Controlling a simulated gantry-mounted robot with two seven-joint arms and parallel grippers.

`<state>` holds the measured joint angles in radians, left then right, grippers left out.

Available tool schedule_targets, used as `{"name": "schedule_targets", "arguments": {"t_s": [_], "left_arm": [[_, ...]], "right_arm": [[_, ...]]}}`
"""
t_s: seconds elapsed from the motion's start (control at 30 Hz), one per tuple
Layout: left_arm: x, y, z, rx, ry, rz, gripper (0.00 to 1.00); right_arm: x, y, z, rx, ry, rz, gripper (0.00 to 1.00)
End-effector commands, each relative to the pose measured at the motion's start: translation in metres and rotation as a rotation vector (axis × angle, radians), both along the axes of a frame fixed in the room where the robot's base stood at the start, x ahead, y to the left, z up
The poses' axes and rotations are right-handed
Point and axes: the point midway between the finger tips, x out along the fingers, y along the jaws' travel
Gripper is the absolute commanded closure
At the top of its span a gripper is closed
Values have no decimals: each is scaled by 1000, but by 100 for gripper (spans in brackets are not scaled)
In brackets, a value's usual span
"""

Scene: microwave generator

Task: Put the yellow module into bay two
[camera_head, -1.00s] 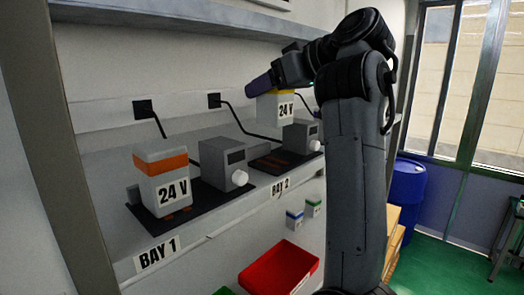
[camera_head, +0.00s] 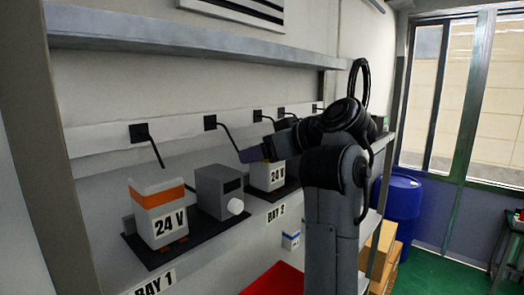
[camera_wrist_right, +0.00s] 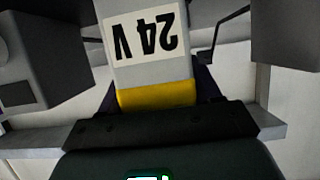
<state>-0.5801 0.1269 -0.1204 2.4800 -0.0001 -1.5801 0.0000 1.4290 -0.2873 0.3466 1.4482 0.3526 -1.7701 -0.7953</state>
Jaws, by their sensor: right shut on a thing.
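The yellow module (camera_head: 267,177) is a pale block with a yellow top band and a 24 V label. My right gripper (camera_head: 255,154) is shut on its top at bay two. The module is upright over the dark plate of bay two (camera_head: 277,194), beside the BAY 2 label (camera_head: 275,213). I cannot tell whether its base touches the plate. In the right wrist view the module (camera_wrist_right: 150,70) hangs from the gripper, its yellow band at the jaws (camera_wrist_right: 160,108). My left gripper is not in view.
An orange-banded 24 V module (camera_head: 158,215) stands in bay one, beside a grey box with a white knob (camera_head: 218,190). A shelf (camera_head: 200,52) runs above. A red bin (camera_head: 275,280) is below; a blue barrel (camera_head: 398,197) stands at right.

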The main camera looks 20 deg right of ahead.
Motion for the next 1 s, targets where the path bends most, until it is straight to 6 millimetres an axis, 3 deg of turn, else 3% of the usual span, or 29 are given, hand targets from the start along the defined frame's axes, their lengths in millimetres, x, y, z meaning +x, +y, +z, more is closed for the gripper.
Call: {"name": "schedule_targets", "arguments": {"t_s": [0.2, 0.23, 0.4, 1.0], "left_arm": [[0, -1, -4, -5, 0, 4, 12], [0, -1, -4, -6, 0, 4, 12], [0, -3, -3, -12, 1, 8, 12], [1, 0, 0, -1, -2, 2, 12]], "right_arm": [[0, 0, -4, 0, -1, -1, 82], [0, 0, -4, 0, 0, 0, 36], [0, 0, -3, 0, 0, 0, 12], [-4, 1, 7, 1, -2, 4, 12]]}}
